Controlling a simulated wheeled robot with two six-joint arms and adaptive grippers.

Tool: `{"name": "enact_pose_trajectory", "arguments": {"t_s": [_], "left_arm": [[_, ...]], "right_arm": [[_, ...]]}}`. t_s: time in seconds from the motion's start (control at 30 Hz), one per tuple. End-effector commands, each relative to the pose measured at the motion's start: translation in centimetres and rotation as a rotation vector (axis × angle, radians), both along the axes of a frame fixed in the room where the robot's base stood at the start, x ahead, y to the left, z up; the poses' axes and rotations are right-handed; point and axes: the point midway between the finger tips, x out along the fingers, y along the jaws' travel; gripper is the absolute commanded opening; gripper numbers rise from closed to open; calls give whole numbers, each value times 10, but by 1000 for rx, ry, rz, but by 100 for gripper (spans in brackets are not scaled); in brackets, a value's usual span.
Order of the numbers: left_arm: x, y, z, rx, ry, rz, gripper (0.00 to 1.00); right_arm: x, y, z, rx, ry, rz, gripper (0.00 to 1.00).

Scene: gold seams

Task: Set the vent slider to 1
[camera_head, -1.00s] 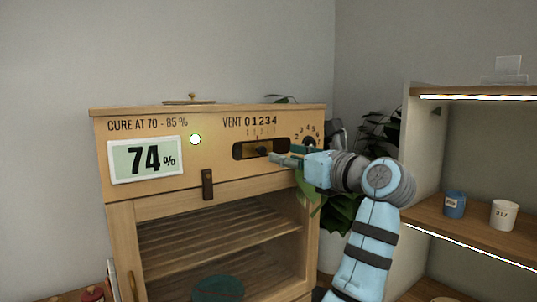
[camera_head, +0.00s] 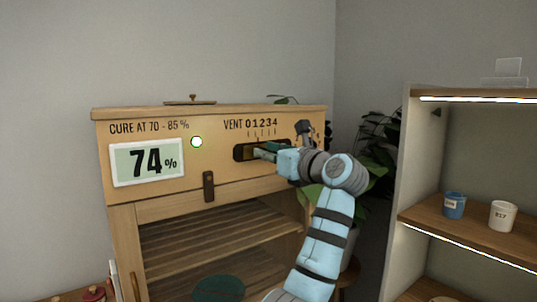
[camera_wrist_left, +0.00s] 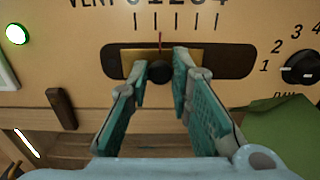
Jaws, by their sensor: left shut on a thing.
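The vent slider slot (camera_head: 240,153) is a dark recess in the front of a wooden cabinet, under the label VENT 0 1 2 3 4. In the left wrist view the slot (camera_wrist_left: 240,62) holds a brass plate (camera_wrist_left: 190,58) with a dark round knob (camera_wrist_left: 159,71). A thin red pointer (camera_wrist_left: 160,41) above the knob stands at about the second tick from the left. My left gripper (camera_head: 258,151) reaches the slot from the right. Its teal fingers (camera_wrist_left: 160,82) are shut on the knob, one on each side. My right gripper is not in view.
A round dial (camera_wrist_left: 300,68) sits right of the slot. A display reading 74% (camera_head: 148,161), a green light (camera_head: 196,142) and a dark latch (camera_head: 208,186) are on the left. Shelves with cups (camera_head: 454,205) stand at the right, beyond a plant (camera_head: 378,160).

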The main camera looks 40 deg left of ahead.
Motion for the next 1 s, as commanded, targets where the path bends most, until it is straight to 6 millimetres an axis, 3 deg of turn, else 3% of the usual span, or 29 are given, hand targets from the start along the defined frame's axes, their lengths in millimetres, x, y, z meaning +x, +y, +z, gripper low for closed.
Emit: {"name": "enact_pose_trajectory", "arguments": {"t_s": [0.4,0.43,0.57,0.87,1.0], "left_arm": [[-2,1,0,-2,1,1,0],[-2,1,0,-1,0,1,21],[-2,1,0,-1,0,1,38],[-2,-1,0,-1,0,0,38],[-7,-20,-1,-2,0,-2,38]], "right_arm": [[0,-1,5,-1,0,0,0],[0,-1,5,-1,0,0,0],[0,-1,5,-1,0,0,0],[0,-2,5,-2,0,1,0],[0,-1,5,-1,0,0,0]]}}
